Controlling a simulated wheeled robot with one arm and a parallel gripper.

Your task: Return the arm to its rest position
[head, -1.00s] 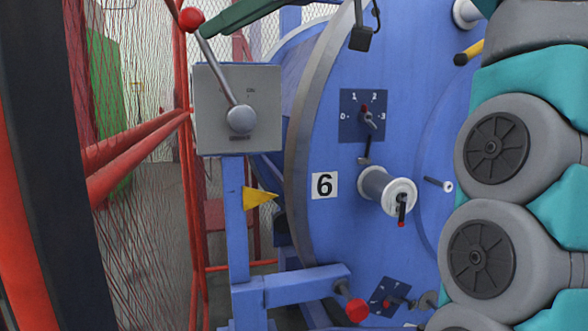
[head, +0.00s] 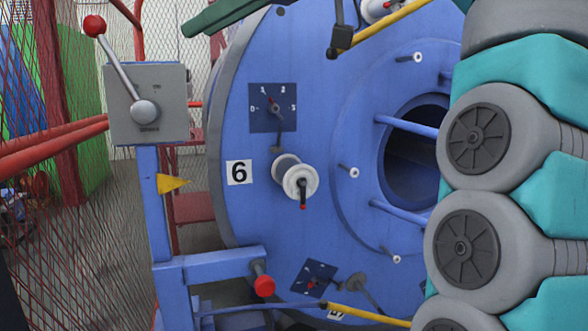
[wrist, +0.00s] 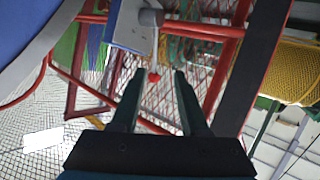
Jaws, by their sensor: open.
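My arm's teal and grey links fill the right side of the head view; my gripper is not clearly visible there. Beyond the fingers a lever with a red knob (wrist: 154,77) hangs from the grey control box (wrist: 130,25). In the head view the same kind of grey box (head: 148,103) stands at left, its lever with red knob (head: 95,26) leaning up to the left. I cannot tell the gap between fingers and lever.
The big blue strander disc (head: 330,220) marked 6 fills the middle, with a white spool (head: 300,181) and bars projecting from it. A blue post with a red-knobbed arm (head: 263,286) stands in front. Red rails (head: 60,143) and mesh fence (head: 95,230) close the left side.

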